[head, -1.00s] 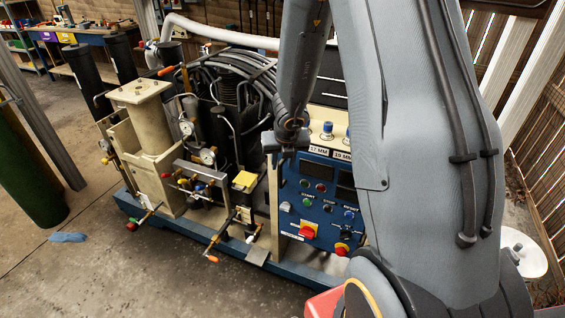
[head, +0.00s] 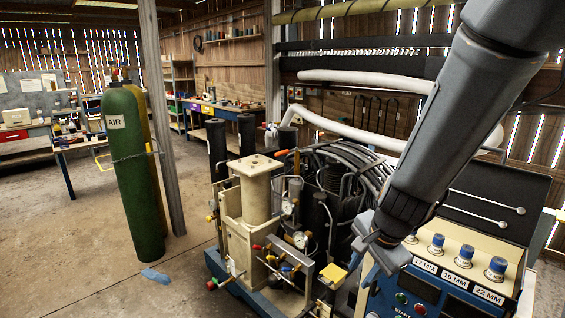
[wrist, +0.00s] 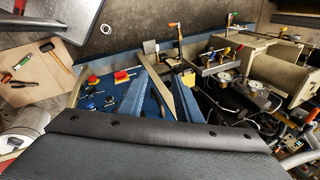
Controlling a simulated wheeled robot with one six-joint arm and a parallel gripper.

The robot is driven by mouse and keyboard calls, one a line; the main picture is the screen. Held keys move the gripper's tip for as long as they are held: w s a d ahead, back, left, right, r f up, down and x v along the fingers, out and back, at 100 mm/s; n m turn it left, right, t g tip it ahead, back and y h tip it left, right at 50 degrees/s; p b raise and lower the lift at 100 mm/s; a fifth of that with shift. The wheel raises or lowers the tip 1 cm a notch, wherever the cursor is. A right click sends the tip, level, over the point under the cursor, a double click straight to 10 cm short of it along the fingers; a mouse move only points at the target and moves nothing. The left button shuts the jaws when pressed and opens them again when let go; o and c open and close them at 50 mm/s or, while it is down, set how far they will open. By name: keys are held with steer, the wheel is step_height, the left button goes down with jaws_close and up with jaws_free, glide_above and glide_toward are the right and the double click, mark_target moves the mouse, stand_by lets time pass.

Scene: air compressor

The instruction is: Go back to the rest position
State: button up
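The air compressor (head: 257,195) stands on its blue base in the head view, with a cream housing, gauges, valves and dark hoses. My gripper (head: 375,238) hangs at the end of my raised grey arm, left of the knobs in the picture.
A green AIR cylinder (head: 130,175) stands beside a grey post (head: 163,120) at left. A blue cloth (head: 155,276) lies on the floor. A white hose (head: 345,125) runs behind the compressor. Workbenches line the back. The floor at left is mostly clear.

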steer(key=s+r+n+g+h, duration=0.1)
steer(key=s+r+n, duration=0.1)
steer(key=s+n, duration=0.85)
step_height(320, 180, down, 9)
steer(key=w+n+g+b, duration=0.1)
steer(key=w+n+b, duration=0.1)
steer(key=b, duration=0.6)
steer(key=shift+w+d+f, duration=0.15)
steer(key=shift+w+d, duration=0.05)
steer(key=shift+d, duration=0.05)
stand_by(2.4)
